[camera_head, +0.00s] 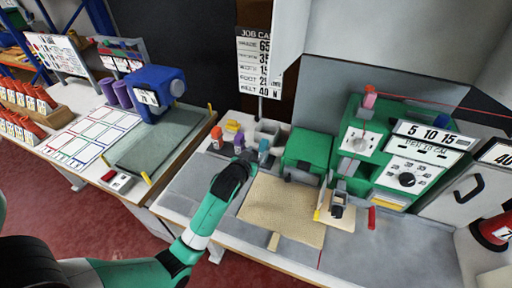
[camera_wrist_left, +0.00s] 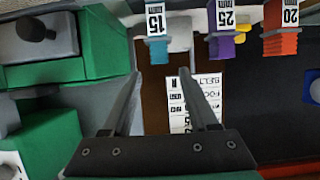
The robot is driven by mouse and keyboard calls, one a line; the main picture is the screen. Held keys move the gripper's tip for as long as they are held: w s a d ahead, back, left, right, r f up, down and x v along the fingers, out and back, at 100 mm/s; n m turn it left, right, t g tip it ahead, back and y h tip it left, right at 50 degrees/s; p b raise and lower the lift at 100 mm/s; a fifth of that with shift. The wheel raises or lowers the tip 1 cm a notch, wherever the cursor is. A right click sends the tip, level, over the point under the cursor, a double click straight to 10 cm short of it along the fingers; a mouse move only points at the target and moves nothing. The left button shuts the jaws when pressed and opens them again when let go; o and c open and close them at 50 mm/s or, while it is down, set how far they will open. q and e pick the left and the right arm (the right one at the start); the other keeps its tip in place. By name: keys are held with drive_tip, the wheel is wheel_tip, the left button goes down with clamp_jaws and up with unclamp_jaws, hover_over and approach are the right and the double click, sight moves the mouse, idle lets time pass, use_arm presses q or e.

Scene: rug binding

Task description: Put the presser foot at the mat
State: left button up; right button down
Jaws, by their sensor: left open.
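Three coloured presser feet stand in a row at the back of the sewing table. The teal one (camera_head: 264,146), the purple one (camera_head: 238,137) and the red one (camera_head: 216,138) show in the head view. In the left wrist view their labels read 15 on the teal (camera_wrist_left: 157,50), 25 on the purple (camera_wrist_left: 222,46) and 20 on the red (camera_wrist_left: 280,43). My left gripper (camera_head: 248,156) is open and empty; its fingers (camera_wrist_left: 158,78) point towards the teal one, with no contact visible. A beige mat (camera_head: 281,212) lies flat in front of the green machine. My right gripper is out of view.
The green sewing machine (camera_head: 357,142) stands right of the mat, with a grey cabinet (camera_head: 474,186) beyond. A green block (camera_head: 305,149) sits behind the mat. A job card (camera_head: 254,62) hangs at the back. Another table with a blue machine (camera_head: 155,87) is at left.

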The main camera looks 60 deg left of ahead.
use_arm(q)
drive_tip(key=w+d+r+m+t+h, duration=0.1)
drive_tip(key=w+d+r+t, duration=0.2)
drive_tip(key=d+r, duration=0.35)
drive_tip(key=w+d+r+m+t, duration=0.1)
drive_tip(key=w+d+r+t, duration=0.15)
drive_tip(key=r, duration=0.75)
drive_tip(key=w+d+r+m+t+h, duration=0.1)
drive_tip(key=w+d+r+t, duration=0.3)
drive_tip(key=r, duration=0.5)
drive_tip(key=s+d+r+m+t+h, duration=0.3)
drive_tip(key=s+d+r, duration=0.3)
drive_tip(key=d+r, duration=0.3)
drive_tip(key=s+d+r+m+t+h, duration=0.3)
drive_tip(key=s+d+r+t+h, duration=0.2)
drive_tip(key=d+r, duration=0.5)
wheel_tip(320, 180, up, 6)
drive_tip(key=s+h, duration=0.1)
drive_tip(key=s, duration=0.1)
drive_tip(key=shift+s+d+r, duration=0.15)
drive_tip(key=shift+s+d, duration=0.05)
drive_tip(key=shift+s, duration=0.1)
drive_tip(key=shift+r, duration=0.1)
